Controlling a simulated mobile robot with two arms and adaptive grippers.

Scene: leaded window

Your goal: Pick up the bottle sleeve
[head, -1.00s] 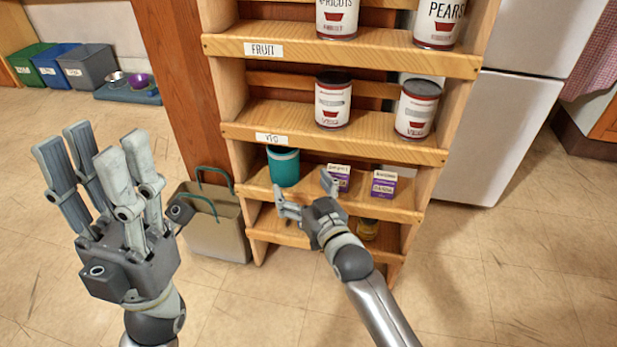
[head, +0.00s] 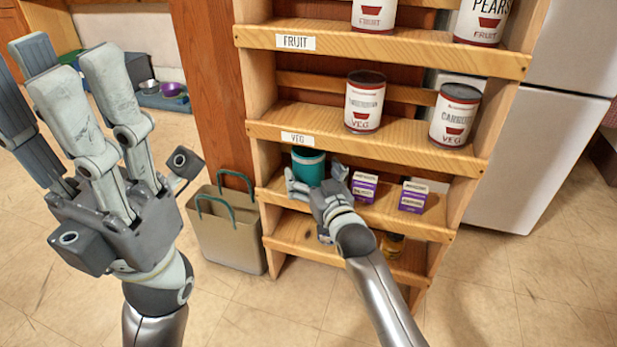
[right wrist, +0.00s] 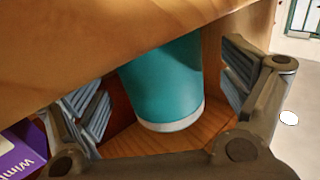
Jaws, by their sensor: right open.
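The bottle sleeve, a teal cylinder with a pale bottom rim, stands upright on the third shelf down in the head view (head: 308,166). It also shows between my right fingers in the right wrist view (right wrist: 163,82); its top is hidden there by the shelf above. My right gripper (head: 318,184) is open in front of the sleeve, its fingers on either side with gaps visible in the right wrist view. My left gripper (head: 100,130) is raised at the left with its fingers spread, open and empty, away from the shelves.
Two small purple-and-white boxes, the nearer one (head: 363,187) and another (head: 413,195), stand right of the sleeve. The shelf board above (head: 290,131) sits close over my right gripper. A beige bag (head: 228,235) with green handles stands on the floor left of the shelves.

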